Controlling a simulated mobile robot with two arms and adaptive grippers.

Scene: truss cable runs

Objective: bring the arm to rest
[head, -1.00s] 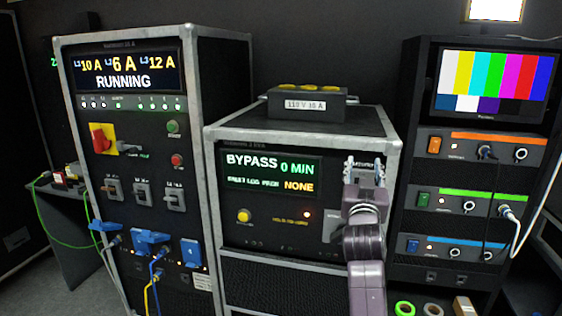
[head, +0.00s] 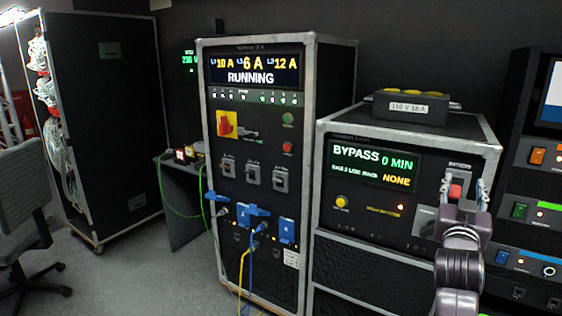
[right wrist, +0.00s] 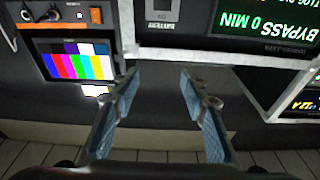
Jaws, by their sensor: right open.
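My right gripper (head: 465,190) is raised in front of the right part of the UPS cabinet (head: 365,245), whose screen (head: 375,165) reads BYPASS 0 MIN. In the head view the red battery switch (head: 455,191) shows between or just behind its fingers. In the right wrist view the two blue-padded fingers (right wrist: 158,105) stand apart with nothing between them. My left gripper is in neither view.
The power distribution cabinet (head: 255,165) reads RUNNING, with blue plugs (head: 255,222) and cables hanging at its front. A rack with coloured modules (head: 535,210) stands at right. A chair (head: 25,205) and a tall black case (head: 105,120) stand left. Grey floor (head: 130,270) lies open between.

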